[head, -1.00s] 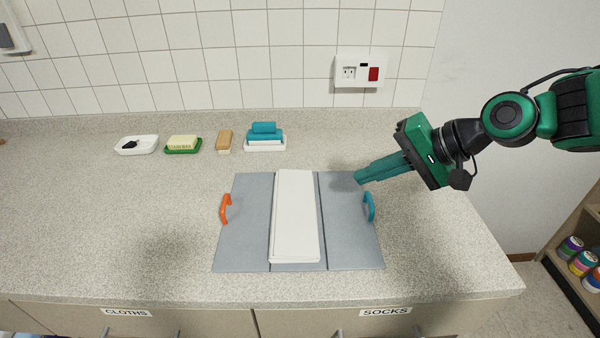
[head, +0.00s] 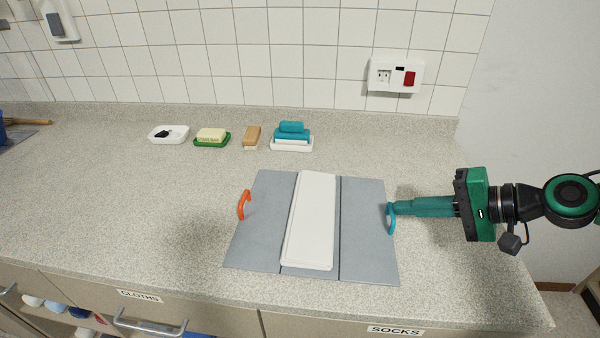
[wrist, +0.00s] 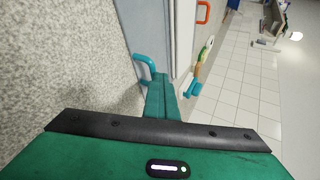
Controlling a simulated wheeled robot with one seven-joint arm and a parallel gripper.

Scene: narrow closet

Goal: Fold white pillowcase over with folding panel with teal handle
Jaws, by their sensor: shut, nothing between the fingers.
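The white pillowcase (head: 312,222) lies as a narrow folded strip on the middle of the grey folding board. The board's right panel (head: 367,235) lies flat, with the teal handle (head: 391,219) at its right edge. The left panel (head: 258,230) also lies flat, with an orange handle (head: 244,205). My gripper (head: 392,208) is shut and empty, its fingertips at the teal handle from the right. In the wrist view the fingers (wrist: 163,100) are together beside the teal handle (wrist: 144,68). I cannot tell whether they touch it.
Behind the board stand a white dish (head: 169,135), a green butter dish (head: 212,138), a brush (head: 251,138) and a teal stack on a white tray (head: 292,137). A wall socket (head: 395,75) is behind. The counter left of the board is clear.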

